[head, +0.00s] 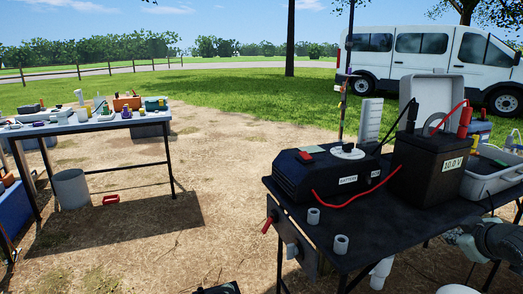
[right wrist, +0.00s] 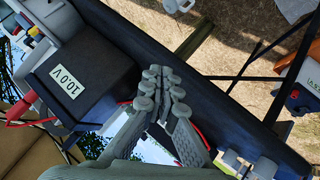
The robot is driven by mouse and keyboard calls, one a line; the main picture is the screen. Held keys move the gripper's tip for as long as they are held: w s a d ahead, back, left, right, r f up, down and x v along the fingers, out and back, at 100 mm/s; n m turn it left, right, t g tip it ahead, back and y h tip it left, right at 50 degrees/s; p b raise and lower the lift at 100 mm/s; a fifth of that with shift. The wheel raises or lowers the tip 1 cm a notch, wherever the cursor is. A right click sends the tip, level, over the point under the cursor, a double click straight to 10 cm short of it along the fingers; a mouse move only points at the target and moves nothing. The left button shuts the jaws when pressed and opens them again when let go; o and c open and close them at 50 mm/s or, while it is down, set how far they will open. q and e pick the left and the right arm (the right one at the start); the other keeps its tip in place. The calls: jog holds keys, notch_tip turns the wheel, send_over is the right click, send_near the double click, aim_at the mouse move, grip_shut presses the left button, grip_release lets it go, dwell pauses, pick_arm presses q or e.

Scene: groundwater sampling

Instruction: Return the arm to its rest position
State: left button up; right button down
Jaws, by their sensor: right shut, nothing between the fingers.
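My right gripper (head: 456,239) is at the lower right in the head view, beside the right edge of the black table (head: 385,218). In the right wrist view its fingers (right wrist: 163,88) are together with nothing between them, seen over the dark table. The black box labelled 10.0 V (head: 432,165) stands on the table, apart from the gripper; it also shows at the left in the right wrist view (right wrist: 80,80). My left gripper does not show clearly in either view.
A black pump unit (head: 320,176) with a red cable, small grey cups (head: 341,244) and a grey bin (head: 500,172) stand on the black table. A second table (head: 95,124) with tools is at left, a bucket (head: 71,188) below it. Bare ground lies between the tables.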

jog(key=s+d+f+n+g+h, duration=0.1)
jog(key=s+d+f+g+h, duration=0.3)
jog(key=s+f, duration=0.75)
jog(key=s+d+f+n+g+h, duration=0.15)
jog(key=s+d+f, duration=0.45)
jog(key=s+f, duration=0.6)
jog(key=s+a+f+m+y, duration=0.2)
jog(key=a+f, duration=0.3)
jog(key=a, duration=0.5)
jog(key=s+a+f+m+g+y, duration=0.1)
jog(key=a+f, duration=0.4)
jog(key=a, duration=0.5)
jog(key=s+a+f+m+g+y, duration=0.1)
jog(key=s+a+f+m+y, duration=0.1)
jog(key=a, duration=0.9)
notch_tip(320, 180, down, 3)
jog(key=shift+s+m+y, duration=0.4)
jog(key=shift+m+y, duration=0.05)
jog(key=shift+y, duration=0.6)
